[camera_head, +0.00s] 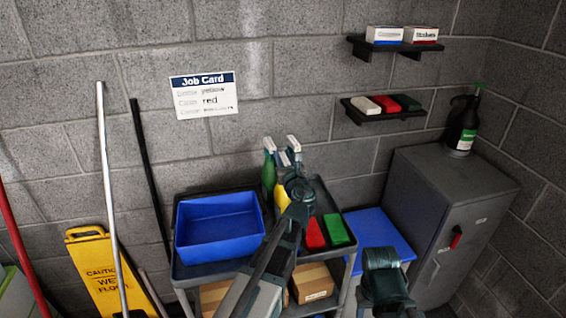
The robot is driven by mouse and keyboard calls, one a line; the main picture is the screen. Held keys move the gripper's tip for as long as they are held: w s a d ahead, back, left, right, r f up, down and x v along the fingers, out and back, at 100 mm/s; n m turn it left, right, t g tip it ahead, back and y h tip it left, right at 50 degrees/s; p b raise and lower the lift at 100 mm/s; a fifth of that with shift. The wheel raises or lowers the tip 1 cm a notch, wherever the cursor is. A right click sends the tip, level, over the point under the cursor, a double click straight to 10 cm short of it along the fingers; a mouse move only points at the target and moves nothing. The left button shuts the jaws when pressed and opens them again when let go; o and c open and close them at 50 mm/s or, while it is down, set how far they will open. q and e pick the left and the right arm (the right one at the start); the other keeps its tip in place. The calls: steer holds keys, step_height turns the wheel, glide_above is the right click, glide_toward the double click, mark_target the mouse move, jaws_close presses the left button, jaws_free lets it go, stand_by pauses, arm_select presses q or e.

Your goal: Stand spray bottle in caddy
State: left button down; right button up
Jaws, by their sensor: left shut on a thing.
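A blue open bin (196,243), which looks like the caddy, sits on the left of the dark cart's top and looks empty. A green spray bottle (268,175) stands at the back of the cart. A yellow spray bottle (281,195) is beside it, partly hidden behind my left gripper. White spray heads (293,144) show above the bottles. My left gripper (293,170) is shut on what looks like the yellow spray bottle; its fingers are hard to make out. Only a dark part of my right arm shows at the lower right; its fingers are not visible.
A red pad (314,236) and a green pad (336,229) lie right of my left arm. Cardboard boxes (313,283) fill the lower shelf. A grey cabinet (440,200) carries a dark bottle (462,125). A yellow wet-floor sign (95,265) and poles stand left. A job card (204,96) hangs behind.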

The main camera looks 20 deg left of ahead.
arm_select(q)
steer(key=shift+f, duration=0.1)
steer(key=shift+f, duration=0.1)
steer(key=c, duration=0.6)
jaws_free()
steer(key=shift+c, duration=0.2)
steer(key=shift+r, duration=0.2)
steer(key=v, duration=1.2)
